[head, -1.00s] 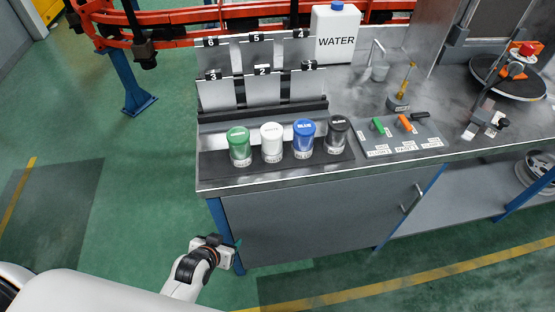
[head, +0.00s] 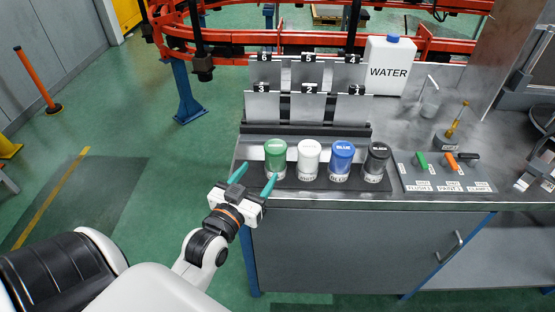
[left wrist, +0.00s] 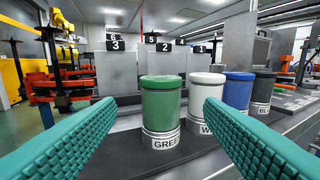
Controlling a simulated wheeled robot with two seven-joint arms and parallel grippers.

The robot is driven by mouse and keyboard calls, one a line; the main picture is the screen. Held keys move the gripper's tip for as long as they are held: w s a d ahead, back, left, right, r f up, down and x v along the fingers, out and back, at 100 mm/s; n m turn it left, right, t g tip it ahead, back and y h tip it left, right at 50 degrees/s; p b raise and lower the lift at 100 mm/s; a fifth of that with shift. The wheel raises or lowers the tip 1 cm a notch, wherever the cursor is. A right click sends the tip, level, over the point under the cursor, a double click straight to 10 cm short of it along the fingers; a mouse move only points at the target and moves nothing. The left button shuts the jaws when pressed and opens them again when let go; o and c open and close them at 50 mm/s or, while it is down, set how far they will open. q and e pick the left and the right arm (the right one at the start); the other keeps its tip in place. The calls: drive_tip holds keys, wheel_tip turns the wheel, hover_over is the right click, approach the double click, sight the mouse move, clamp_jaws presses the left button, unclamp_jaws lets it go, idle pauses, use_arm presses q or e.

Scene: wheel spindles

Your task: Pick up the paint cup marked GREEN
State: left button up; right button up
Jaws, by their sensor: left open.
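The green paint cup (head: 276,158) stands upright at the left end of a row of cups on a dark mat (head: 312,182) near the bench's front edge. In the left wrist view the green cup (left wrist: 160,108) stands ahead, between the lines of my two fingers, its label partly readable as "GREE". My left gripper (head: 253,179) is open and empty, just in front of and left of the green cup. Its teal fingers also show in the left wrist view (left wrist: 155,140); I see no contact with the cup. My right gripper is not in view.
The white cup (head: 309,160) stands close to the right of the green one, then the blue cup (head: 341,161) and the black cup (head: 376,162). Numbered grey panels (head: 309,107) stand behind. A WATER jug (head: 388,66) and a switch panel (head: 443,172) are further right.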

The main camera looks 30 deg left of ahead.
sight(270, 157)
use_arm(q)
drive_tip(key=w, duration=0.4)
drive_tip(key=w+a+p, duration=0.1)
drive_tip(key=w, duration=0.1)
drive_tip(key=shift+w, duration=0.3)
drive_tip(key=w, duration=0.5)
drive_tip(key=shift+w+a+f+p, duration=0.15)
drive_tip(key=shift+a+f+p, duration=0.15)
drive_tip(key=shift+p, duration=0.05)
drive_tip(key=c, duration=0.9)
